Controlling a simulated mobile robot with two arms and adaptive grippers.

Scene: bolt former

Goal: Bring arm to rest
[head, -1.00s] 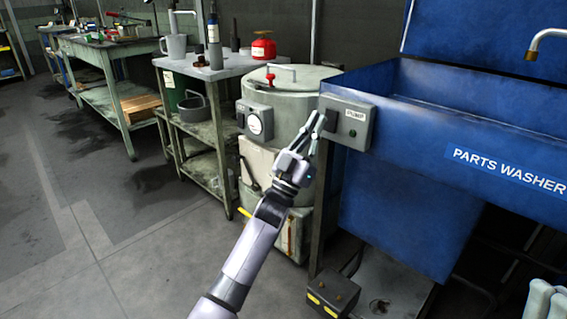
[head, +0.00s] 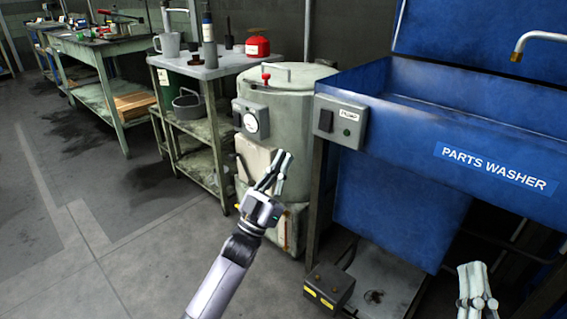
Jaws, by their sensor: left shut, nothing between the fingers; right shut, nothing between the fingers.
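My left arm comes up from the bottom of the head view. Its gripper (head: 273,174) is shut and empty, in front of the grey-green drum-like tank (head: 300,112) and below the pump switch box. The grey switch box (head: 340,121) is fixed to the left end of the blue parts washer (head: 440,120), and a clear gap separates it from the gripper. My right gripper (head: 474,270) shows at the bottom right with its fingers together, empty, in front of the washer's lower part. The rest of my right arm is out of view.
A metal cart (head: 200,68) with a jug, a bottle and a red can stands left of the tank. A black pedal box (head: 328,287) with yellow marks sits on the floor below the washer. A workbench (head: 100,48) stands at the back left. The floor (head: 90,220) at left is clear.

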